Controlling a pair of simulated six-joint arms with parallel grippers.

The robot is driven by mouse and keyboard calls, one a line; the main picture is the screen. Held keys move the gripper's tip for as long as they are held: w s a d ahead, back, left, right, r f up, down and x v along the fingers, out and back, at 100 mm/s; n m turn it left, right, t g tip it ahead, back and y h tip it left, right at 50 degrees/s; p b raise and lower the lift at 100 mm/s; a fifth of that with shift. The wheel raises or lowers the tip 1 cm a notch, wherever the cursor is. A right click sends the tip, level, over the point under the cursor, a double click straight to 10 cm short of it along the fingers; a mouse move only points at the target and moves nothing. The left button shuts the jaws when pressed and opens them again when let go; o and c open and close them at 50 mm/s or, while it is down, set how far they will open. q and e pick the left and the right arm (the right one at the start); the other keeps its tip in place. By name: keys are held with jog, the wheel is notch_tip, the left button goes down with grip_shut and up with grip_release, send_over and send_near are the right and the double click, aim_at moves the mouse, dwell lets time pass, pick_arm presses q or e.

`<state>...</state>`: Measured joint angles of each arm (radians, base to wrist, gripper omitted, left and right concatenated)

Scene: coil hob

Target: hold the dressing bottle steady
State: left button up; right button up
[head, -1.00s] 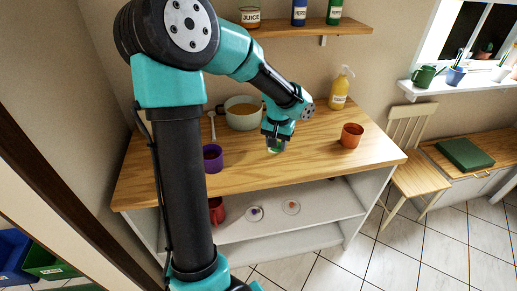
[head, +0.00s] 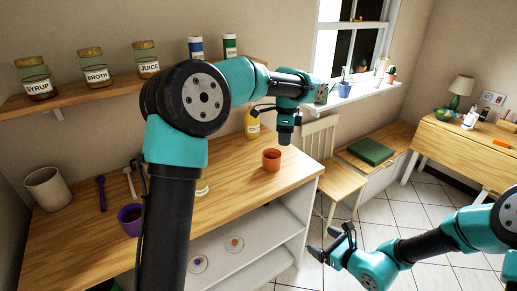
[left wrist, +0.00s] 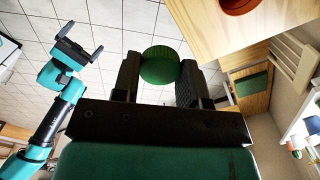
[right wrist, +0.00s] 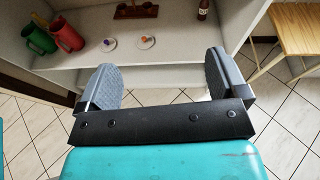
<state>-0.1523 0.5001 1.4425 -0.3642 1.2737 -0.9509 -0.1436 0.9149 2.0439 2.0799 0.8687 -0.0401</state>
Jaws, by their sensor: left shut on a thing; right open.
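My left gripper (head: 287,136) is above the right part of the counter, past the orange cup. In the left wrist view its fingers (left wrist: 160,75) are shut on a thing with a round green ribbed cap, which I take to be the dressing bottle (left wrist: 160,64). Only its cap shows clearly there; its body and label are hidden, and I cannot make it out in the head view. My right gripper (head: 335,246) is open and empty, low in front of the counter. Its parted fingers (right wrist: 163,90) show in the right wrist view.
An orange cup (head: 271,160) and a purple mug (head: 131,218) stand on the counter (head: 95,240). A yellow bottle (head: 252,125) stands behind. Jars, such as the syrup jar (head: 36,78), line the wall shelf. A chair (head: 335,178) stands right of the counter.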

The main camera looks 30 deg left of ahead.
pick_arm(q)
jog(key=w+d+r+m, duration=0.4)
jog(key=d+m, duration=0.2)
jog(key=d, duration=0.3)
jog(key=shift+d+r+m, duration=0.15)
jog(key=shift+r+m, duration=0.05)
jog(key=shift+m, duration=0.2)
pick_arm(e)
jog(key=w+a+r+m+t, duration=0.3)
jog(key=w+r+m+t, duration=0.1)
jog(key=w+r, duration=0.5)
jog(key=shift+w+r+t, duration=0.25)
jog(key=shift+r+t, duration=0.55)
jog(key=shift+t, duration=0.1)
pick_arm(q)
jog(key=shift+w, duration=0.1)
pick_arm(e)
jog(key=shift+a, duration=0.1)
jog(key=shift+c, duration=0.2)
